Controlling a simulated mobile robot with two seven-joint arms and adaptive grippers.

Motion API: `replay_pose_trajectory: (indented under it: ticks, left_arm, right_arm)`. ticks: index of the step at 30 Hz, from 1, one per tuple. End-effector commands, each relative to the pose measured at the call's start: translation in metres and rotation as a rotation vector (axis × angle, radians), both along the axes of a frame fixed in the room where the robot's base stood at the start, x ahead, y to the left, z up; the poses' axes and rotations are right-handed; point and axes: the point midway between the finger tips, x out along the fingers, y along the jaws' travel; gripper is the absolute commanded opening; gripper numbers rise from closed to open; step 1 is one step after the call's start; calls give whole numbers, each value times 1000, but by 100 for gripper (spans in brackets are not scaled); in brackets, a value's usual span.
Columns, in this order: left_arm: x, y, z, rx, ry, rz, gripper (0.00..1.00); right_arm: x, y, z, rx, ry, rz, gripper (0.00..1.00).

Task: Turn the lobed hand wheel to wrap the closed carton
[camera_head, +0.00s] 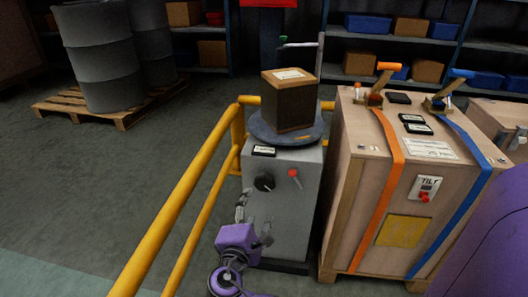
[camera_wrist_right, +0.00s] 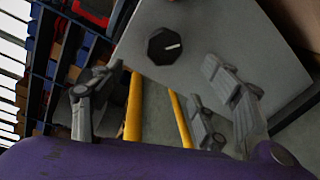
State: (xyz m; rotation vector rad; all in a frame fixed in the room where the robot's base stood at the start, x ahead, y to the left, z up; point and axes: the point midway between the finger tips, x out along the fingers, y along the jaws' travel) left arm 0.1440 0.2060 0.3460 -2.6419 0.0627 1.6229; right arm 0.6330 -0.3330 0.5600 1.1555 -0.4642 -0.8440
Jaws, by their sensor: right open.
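The lobed hand wheel (camera_head: 264,181) is a black knob on the front of a grey cabinet (camera_head: 289,225). In the right wrist view the hand wheel (camera_wrist_right: 165,46) shows a white pointer mark. The closed carton (camera_head: 292,103) sits on a round turntable (camera_head: 262,131) on top of the cabinet; its top is brown with a white label and its sides look darker. My right gripper (camera_head: 254,217) is open and empty, below the wheel in the head view. In the wrist view its fingers (camera_wrist_right: 158,92) are spread, with the wheel above the gap between them. My left gripper is out of view.
A red-tipped lever (camera_head: 294,175) is beside the wheel. A yellow rail (camera_head: 185,205) runs along the cabinet's left. A wooden crate (camera_head: 372,200) with orange and blue straps stands close on the right. Drums (camera_head: 103,60) stand on a pallet at back left; floor there is free.

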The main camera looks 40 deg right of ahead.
Motion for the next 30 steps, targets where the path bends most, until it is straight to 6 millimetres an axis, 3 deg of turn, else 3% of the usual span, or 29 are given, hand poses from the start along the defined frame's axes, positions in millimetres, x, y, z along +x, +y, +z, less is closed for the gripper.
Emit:
replay_pose_trajectory:
  ticks: [14,18,20,25,30]
  left_arm:
    - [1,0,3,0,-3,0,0]
    - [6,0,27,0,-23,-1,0]
    - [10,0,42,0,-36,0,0]
    - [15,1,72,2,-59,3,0]
    - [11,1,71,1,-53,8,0]
  right_arm:
    - [1,0,5,-1,-4,0,70]
    - [16,1,38,-69,1,43,70]
    - [25,1,42,-134,47,69,70]
    - [31,-16,20,-315,215,91,70]
    - [20,-31,-15,-388,319,70,70]
